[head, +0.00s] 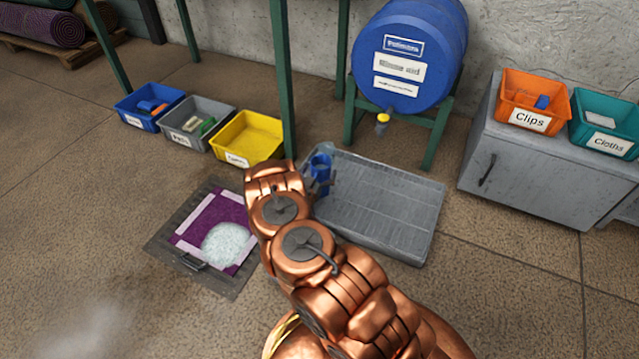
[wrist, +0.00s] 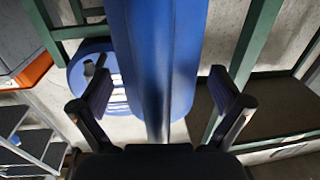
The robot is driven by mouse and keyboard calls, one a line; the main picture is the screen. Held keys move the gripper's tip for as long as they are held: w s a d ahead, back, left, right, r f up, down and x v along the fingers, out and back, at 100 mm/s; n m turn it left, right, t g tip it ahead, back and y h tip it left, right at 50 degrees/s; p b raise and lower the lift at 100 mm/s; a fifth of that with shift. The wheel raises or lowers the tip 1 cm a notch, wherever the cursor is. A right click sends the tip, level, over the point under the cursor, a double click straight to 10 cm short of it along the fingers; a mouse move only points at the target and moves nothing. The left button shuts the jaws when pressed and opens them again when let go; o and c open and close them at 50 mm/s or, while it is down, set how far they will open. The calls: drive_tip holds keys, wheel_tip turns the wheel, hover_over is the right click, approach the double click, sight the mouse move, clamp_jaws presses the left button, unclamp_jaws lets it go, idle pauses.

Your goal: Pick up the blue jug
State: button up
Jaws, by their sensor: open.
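The blue jug (head: 321,168) stands at the back left corner of the grey tray (head: 400,215), partly hidden behind my arm in the head view. In the wrist view the jug (wrist: 150,50) is large and close, filling the middle of the picture. My gripper (wrist: 160,85) is open, with one dark finger on each side of the jug. I cannot tell whether either finger touches it. In the head view my arm hides most of the gripper.
A blue barrel (head: 412,50) with a yellow tap stands on a green frame behind the tray. A yellow bin (head: 248,137) and a green post (head: 283,80) are close to my arm. A grey cabinet (head: 530,165) stands right; open floor lies in front.

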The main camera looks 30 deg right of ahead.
drive_tip(key=shift+c, duration=0.2)
drive_tip(key=c, duration=1.8)
